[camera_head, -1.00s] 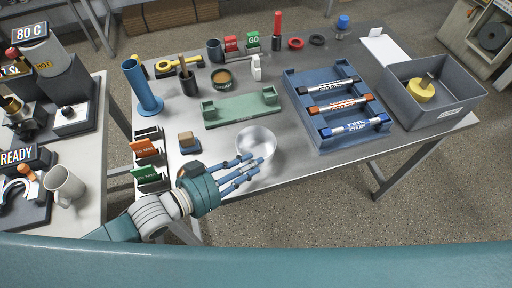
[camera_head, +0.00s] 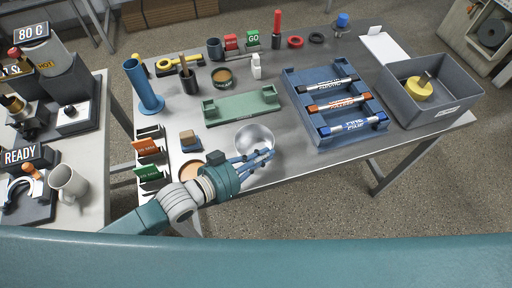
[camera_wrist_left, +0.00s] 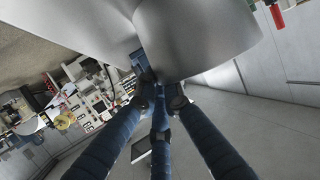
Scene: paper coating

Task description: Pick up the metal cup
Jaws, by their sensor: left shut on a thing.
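The metal cup (camera_head: 255,138) is a shiny silver vessel with a wide open mouth, near the front edge of the steel table. My left gripper (camera_head: 258,159) has its blue fingers at the cup's near side and is shut on its wall. In the left wrist view the cup (camera_wrist_left: 195,40) fills the top, and the fingers of the left gripper (camera_wrist_left: 160,90) meet at its lower edge. The cup looks tilted; whether it is clear of the table I cannot tell. My right gripper is not in view.
A green rack (camera_head: 240,106) stands behind the cup. A blue rack (camera_head: 296,84) with several labelled rods is to the right, beside a grey bin (camera_head: 452,117). A sponge-like block (camera_head: 188,138), a tan disc (camera_head: 192,171) and card holders (camera_head: 147,146) are to the left.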

